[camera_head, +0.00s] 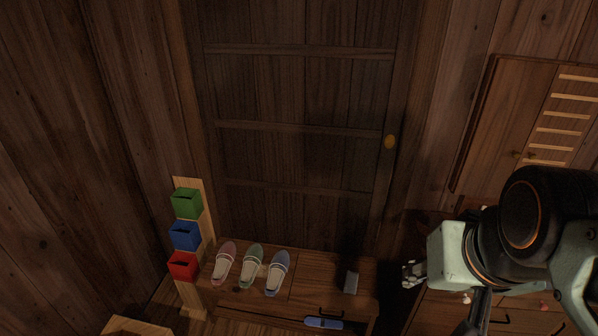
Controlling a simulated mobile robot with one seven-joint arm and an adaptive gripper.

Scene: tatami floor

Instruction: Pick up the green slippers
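A green slipper (252,266) with a pale strap stands on top of a low wooden cabinet (313,272). It is the middle one of a row, between a pink slipper (224,263) on its left and a blue slipper (278,272) on its right. Only one green slipper can be made out. My gripper (411,274) is at the right, well apart from the slippers. It is small and dark in this view, so I cannot tell how its fingers stand. I see nothing held in it.
A grey block (351,282) stands on the cabinet's right part. Green (186,203), blue (184,236) and red (182,266) boxes hang on a wooden post at left. A dark door (300,150) is behind.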

